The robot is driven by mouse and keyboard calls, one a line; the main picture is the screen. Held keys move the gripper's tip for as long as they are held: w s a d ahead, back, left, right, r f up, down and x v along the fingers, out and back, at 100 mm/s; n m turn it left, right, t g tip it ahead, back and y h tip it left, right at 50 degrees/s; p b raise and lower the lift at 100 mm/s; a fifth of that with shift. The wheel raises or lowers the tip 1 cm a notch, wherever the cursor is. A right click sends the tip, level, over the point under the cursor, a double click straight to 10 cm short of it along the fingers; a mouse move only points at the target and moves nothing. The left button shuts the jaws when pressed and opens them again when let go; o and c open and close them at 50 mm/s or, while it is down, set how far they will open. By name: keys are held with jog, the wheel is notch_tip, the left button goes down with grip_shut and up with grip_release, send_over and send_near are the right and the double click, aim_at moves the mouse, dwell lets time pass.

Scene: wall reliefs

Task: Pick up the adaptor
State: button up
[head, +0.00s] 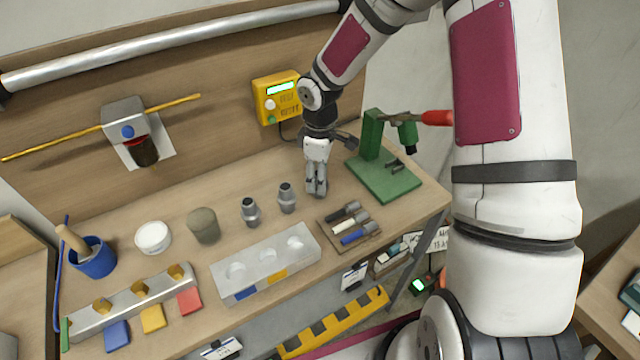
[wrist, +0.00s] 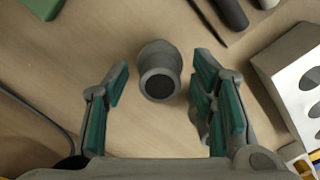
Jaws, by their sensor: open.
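Two grey metal adaptors stand upright on the wooden bench in the head view: a left one (head: 250,211) and a right one (head: 287,197). My gripper (head: 316,190) points down just right of the right adaptor. In the wrist view one adaptor (wrist: 160,72) shows from above, with a dark round opening. My gripper (wrist: 162,88) is open and holds nothing. I cannot tell the height of the fingertips over the bench.
A tool tray (head: 349,226) and a green press base (head: 384,178) lie right of the gripper. A grey-green cup (head: 203,226) stands left. A yellow box (head: 277,98) is on the back panel.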

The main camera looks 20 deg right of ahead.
grip_shut()
jog(key=shift+r, duration=0.1)
